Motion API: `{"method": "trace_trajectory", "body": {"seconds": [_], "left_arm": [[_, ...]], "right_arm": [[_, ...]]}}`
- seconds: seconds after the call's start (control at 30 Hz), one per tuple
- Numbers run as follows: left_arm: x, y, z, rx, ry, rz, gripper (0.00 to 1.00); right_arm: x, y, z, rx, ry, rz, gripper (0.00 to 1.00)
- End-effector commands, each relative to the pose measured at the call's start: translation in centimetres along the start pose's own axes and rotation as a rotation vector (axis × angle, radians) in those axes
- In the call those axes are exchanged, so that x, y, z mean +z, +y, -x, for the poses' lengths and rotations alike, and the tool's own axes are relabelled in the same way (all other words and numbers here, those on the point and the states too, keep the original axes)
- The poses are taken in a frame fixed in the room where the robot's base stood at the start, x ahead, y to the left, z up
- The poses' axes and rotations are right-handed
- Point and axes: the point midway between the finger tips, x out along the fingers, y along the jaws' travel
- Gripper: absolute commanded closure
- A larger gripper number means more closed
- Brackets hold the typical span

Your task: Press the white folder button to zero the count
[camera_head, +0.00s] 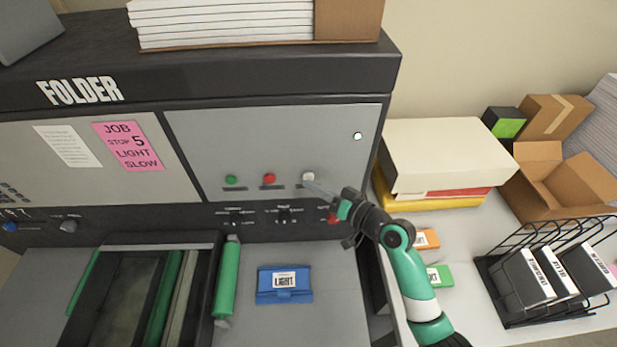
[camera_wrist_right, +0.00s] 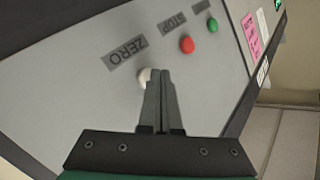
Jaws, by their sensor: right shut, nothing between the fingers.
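The white button (camera_head: 308,177) is on the folder's grey front panel (camera_head: 330,130), right of a red and a green button. In the right wrist view the white button (camera_wrist_right: 144,76) sits beside the label ZERO (camera_wrist_right: 127,52), partly hidden behind my fingertips. My right gripper (camera_head: 308,184) is shut and empty, its closed tips at the white button's lower edge in the head view. In the wrist view the shut fingers (camera_wrist_right: 158,72) overlap the button's edge; I cannot tell whether they touch it. My left gripper is not in view.
The red button (camera_head: 269,178) and green button (camera_head: 231,180) are close on the left. Below the panel is a dark strip with knobs and a red knob (camera_head: 333,218). A blue LIGHT block (camera_head: 285,284) lies on the grey bed. A wire rack (camera_head: 490,262) stands right.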

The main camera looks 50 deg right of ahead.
Motion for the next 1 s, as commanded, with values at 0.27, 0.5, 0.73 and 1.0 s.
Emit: {"method": "trace_trajectory", "body": {"seconds": [0.27,0.5,0.73,1.0], "left_arm": [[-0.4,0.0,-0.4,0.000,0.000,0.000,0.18],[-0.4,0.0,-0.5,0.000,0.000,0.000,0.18],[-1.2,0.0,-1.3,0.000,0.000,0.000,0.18],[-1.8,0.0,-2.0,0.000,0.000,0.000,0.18]], "right_arm": [[0.5,-0.5,0.7,0.000,-0.001,0.000,1.00],[0.6,-0.6,0.8,0.000,-0.002,-0.001,1.00],[1.5,-1.8,2.3,0.000,-0.002,-0.001,1.00],[2.8,-3.0,4.0,0.000,-0.002,-0.001,1.00]]}}
